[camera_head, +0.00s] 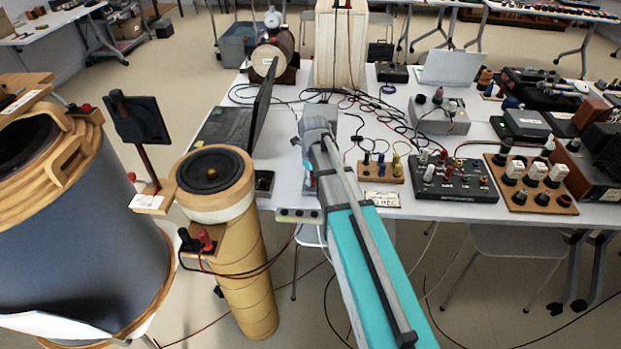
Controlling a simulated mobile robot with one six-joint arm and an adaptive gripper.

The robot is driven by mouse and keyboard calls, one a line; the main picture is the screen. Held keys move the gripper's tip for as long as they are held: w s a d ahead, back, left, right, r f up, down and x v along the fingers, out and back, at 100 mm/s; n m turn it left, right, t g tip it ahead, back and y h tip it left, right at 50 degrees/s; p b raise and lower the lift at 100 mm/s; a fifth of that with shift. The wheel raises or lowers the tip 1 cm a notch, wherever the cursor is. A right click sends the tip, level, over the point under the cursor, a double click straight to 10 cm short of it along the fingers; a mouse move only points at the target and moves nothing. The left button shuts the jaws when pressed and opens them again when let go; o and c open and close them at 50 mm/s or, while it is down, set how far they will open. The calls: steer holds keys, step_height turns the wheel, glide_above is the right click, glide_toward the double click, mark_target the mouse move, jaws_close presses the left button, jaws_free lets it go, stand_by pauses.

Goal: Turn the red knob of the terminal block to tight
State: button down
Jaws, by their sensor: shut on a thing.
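My arm reaches from the bottom right to the front edge of the white table. My gripper (311,184) is small and partly covered by the arm, low at the table edge. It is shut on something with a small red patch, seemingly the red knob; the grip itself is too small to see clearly. A second set of terminals, one red knob (206,240) and one black knob (184,240), stands on a wooden bracket at left, apart from my gripper.
A tall cardboard-coloured speaker column (240,275) and a large grey drum (75,215) stand at left. Cables cross the table. A black switch box (453,180) and wooden plug boards (530,183) stand at right.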

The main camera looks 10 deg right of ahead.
steer(key=shift+w, duration=0.2)
stand_by(0.3)
steer(key=shift+c, duration=2.2)
jaws_free()
steer(key=shift+s, duration=0.15)
steer(key=shift+s, duration=0.1)
